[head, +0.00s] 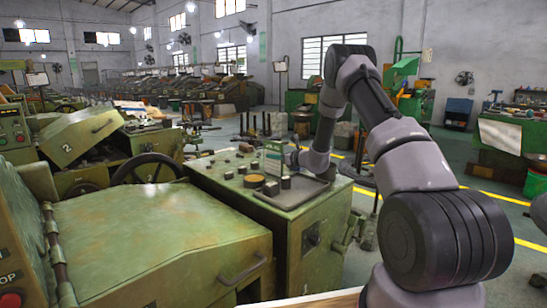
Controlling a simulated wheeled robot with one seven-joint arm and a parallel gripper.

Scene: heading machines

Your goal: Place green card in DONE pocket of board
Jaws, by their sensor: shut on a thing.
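My arm reaches over the green machine in the middle of the head view and bends down to its top. My gripper (290,157) is at the arm's far end, small and partly hidden by the wrist. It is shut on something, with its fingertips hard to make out. A small upright panel with green and pale parts (272,158) stands at the gripper's left. I cannot tell if this is the green card, the board or both overlapping. No DONE lettering or pocket can be read.
The machine top (215,172) carries a shallow grey tray (300,194), a round yellow-topped piece (254,181) and several small dark blocks. A larger green machine cover (150,235) and a black handwheel (147,169) are at the left. Open floor with yellow lines lies to the right.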

